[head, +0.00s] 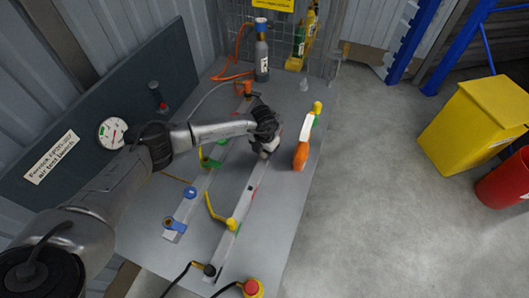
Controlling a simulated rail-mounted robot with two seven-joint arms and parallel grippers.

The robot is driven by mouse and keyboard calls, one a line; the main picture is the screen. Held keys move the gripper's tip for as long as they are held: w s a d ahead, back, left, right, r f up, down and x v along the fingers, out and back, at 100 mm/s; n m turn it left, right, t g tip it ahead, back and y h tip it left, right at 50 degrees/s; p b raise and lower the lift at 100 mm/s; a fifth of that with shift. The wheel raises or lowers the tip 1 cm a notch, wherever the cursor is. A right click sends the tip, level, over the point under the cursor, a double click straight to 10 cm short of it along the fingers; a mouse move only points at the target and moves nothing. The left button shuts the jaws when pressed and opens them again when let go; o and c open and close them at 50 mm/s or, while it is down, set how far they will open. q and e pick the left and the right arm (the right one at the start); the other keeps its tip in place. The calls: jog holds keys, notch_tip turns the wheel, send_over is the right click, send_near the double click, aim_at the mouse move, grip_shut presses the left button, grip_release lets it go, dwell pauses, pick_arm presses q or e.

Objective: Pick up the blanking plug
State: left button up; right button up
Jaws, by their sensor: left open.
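My left gripper (264,152) reaches over the grey bench (150,235) from the left and points down, open, near the right-hand metal rail (240,215). I cannot tell for sure which small part is the blanking plug, and the gripper hides what lies directly under it. A round blue piece (190,192) sits on the left-hand rail (208,178), left of and nearer than the gripper. A green piece (209,161) lies just left of the gripper. My right gripper is not in view.
An orange-and-white spray bottle (301,152) stands close right of the gripper. A yellow lever (231,224) sits on the right-hand rail. A grey cylinder (261,58) with an orange hose stands at the back. A yellow bin (478,122) and red bin (507,182) stand on open floor.

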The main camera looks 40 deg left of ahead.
pick_arm(q)
jog(key=shift+c, duration=0.2)
jog(key=c, duration=1)
jog(key=shift+r, duration=0.1)
notch_tip(320, 180, up, 5)
jog(key=shift+f+p, duration=0.2)
jog(key=shift+p, duration=0.1)
jog(key=d+r, duration=0.2)
jog(key=d, duration=0.2)
jog(key=d+r, duration=0.2)
jog(key=d, duration=0.1)
jog(key=d+r, duration=0.2)
jog(key=d, duration=0.2)
jog(key=shift+s+d+r, duration=0.15)
jog(key=shift+s+d, duration=0.05)
jog(key=shift+d, duration=0.15)
